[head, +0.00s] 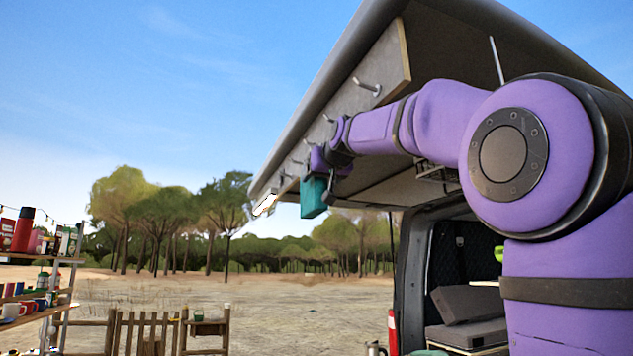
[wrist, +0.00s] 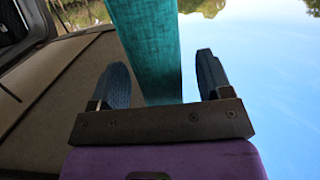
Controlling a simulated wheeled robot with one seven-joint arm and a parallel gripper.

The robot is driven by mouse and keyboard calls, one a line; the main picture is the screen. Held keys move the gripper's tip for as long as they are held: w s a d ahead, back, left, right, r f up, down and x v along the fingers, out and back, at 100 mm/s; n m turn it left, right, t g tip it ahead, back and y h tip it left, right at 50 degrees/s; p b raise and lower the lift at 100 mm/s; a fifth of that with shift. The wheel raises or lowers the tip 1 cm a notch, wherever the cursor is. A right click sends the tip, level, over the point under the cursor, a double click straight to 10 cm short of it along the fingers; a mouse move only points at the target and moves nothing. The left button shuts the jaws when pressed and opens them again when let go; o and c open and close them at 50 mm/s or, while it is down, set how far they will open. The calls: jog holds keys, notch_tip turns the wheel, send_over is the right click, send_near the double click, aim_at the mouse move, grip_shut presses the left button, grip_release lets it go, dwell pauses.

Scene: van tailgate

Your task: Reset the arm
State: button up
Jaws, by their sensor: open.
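My purple arm reaches up under the raised tailgate (head: 455,50). My gripper (head: 322,182) is at the far end of the arm, by a board with hooks. A teal cloth-like thing (head: 313,199) hangs down at the gripper. In the wrist view my gripper (wrist: 160,75) has its two dark fingers wide apart. The teal thing (wrist: 150,40) shows between them, with a gap on each side. Whether it touches the palm is hidden. The upper end of the teal thing is hidden behind the gripper in the head view.
Several metal hooks (head: 367,87) stick out of the tailgate's board. A shelf (head: 62,262) with bottles and cups stands at the left, near a wooden fence (head: 150,330). The van's open rear (head: 465,290) holds grey cushions. Open air lies left of the gripper.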

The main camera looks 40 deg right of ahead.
jog(key=shift+v, duration=2.25)
jog(key=shift+f, duration=0.15)
jog(key=s+a+f+n+g+y, duration=0.1)
jog(key=s+a+f+g, duration=0.2)
jog(key=f, duration=1.2)
jog(key=s+a+f+n+g+y, duration=0.1)
jog(key=s+a+f+g+y, duration=0.1)
jog(key=s+a+f, duration=0.5)
jog(key=s+a+f+n+g+y, duration=0.1)
jog(key=s+a+f+g, duration=0.4)
jog(key=s+f, duration=0.9)
notch_tip(320, 180, down, 10)
jog(key=shift+s+a, duration=0.4)
jog(key=shift+a, duration=0.05)
jog(key=shift+c, duration=0.5)
